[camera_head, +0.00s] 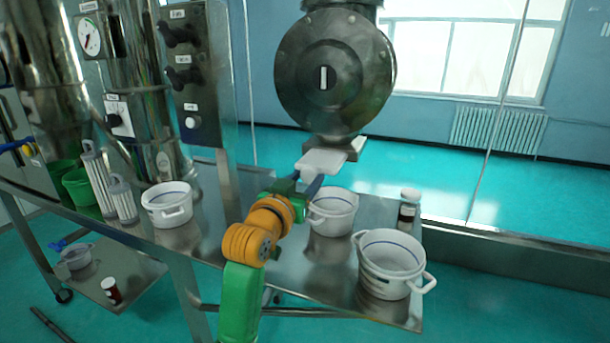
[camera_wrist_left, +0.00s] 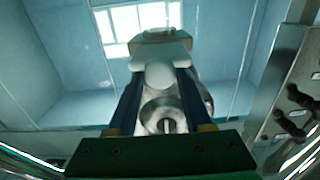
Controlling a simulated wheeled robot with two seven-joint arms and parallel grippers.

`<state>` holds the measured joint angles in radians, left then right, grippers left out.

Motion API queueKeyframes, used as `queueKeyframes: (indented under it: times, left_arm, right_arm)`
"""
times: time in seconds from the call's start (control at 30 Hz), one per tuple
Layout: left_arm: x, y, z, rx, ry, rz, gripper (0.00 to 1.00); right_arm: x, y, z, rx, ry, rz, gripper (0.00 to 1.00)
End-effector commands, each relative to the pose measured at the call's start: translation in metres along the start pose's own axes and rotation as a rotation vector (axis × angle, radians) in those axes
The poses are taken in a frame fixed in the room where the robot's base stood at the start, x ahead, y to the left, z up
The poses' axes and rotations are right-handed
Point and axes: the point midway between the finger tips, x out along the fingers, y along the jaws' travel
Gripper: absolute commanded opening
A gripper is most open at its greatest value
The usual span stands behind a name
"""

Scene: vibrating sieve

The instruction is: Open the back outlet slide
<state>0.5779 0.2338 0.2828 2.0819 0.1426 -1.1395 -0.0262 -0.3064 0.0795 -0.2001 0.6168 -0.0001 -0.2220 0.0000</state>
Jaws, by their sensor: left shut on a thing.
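The outlet slide is a white plate (camera_head: 322,162) under the round metal outlet housing (camera_head: 335,75). My left gripper (camera_head: 303,184) reaches up to its near end, and its blue fingers are shut on it. In the left wrist view the white slide (camera_wrist_left: 160,52) lies between the fingertips of my left gripper (camera_wrist_left: 160,80). The grip itself is small and partly hidden in the head view. A pale block shows behind the slide, below the housing. My right gripper is in neither view.
White pots stand on the steel table (camera_head: 290,270): one (camera_head: 333,212) just below the slide, one (camera_head: 390,264) at the front right, one (camera_head: 168,204) at left. A small jar (camera_head: 408,205) stands near the right edge. A control panel (camera_head: 195,85) rises at left.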

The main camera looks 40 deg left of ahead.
Motion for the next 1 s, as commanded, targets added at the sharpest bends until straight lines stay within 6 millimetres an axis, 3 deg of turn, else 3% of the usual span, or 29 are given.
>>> queueKeyframes:
  times: [0.17,0.2,0.3,0.63,1.0]
  left_arm:
    - [-0.001,0.000,-0.003,0.001,0.011,-0.001,0.00]
    - [-0.001,0.000,-0.003,0.001,0.011,-0.001,0.59]
    - [-0.001,0.000,-0.003,0.001,0.011,-0.001,0.82]
    - [-0.005,-0.001,-0.003,0.001,0.014,-0.001,0.82]
    - [-0.069,-0.001,-0.002,0.001,0.015,-0.002,0.82]
  right_arm:
    - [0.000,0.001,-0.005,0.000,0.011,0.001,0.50]
    - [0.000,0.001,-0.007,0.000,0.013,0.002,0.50]
    - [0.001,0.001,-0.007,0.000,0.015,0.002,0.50]
    - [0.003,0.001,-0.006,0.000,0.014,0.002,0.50]
    - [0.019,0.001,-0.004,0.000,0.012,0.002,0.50]
